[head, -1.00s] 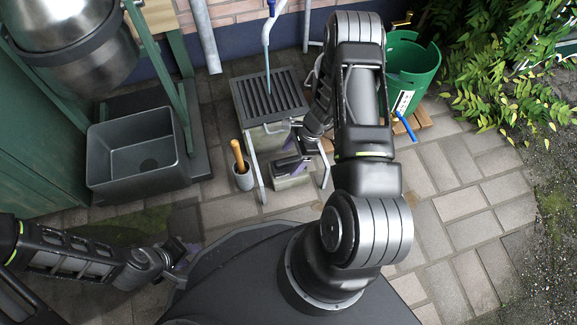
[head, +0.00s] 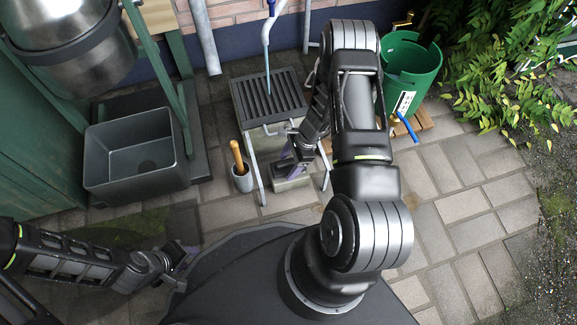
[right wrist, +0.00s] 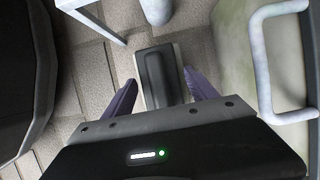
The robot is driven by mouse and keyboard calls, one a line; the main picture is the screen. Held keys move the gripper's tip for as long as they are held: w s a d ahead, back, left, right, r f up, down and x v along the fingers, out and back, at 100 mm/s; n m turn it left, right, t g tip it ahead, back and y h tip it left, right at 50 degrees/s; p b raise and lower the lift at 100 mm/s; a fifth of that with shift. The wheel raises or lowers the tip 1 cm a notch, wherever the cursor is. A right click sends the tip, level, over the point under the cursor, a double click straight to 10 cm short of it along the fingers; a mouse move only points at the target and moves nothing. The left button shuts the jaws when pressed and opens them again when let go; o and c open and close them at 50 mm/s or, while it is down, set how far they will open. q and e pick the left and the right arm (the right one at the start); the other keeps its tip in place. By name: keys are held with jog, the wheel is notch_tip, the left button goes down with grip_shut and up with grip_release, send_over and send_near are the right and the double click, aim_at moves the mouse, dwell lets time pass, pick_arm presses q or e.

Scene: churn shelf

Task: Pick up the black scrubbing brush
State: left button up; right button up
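A black oblong thing (right wrist: 160,77), which looks like the scrubbing brush, lies on a pale block in the right wrist view. My right gripper (right wrist: 160,88) is open, its purple fingers on either side of and short of most of the black thing, with gaps on both sides.
The slatted grey stand (head: 268,97) has thin metal legs close around my right gripper. A grey pot with a wooden handle (head: 239,165) stands left of it. A green bucket (head: 410,70) is at right, a grey basin (head: 135,155) at left. Paving at right is clear.

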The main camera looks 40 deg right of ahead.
aim_at(289, 161)
jog(key=c, duration=1.2)
jog(key=shift+c, duration=0.2)
notch_tip(289, 161, up, 10)
jog(key=p, duration=0.4)
jog(key=shift+p, duration=0.35)
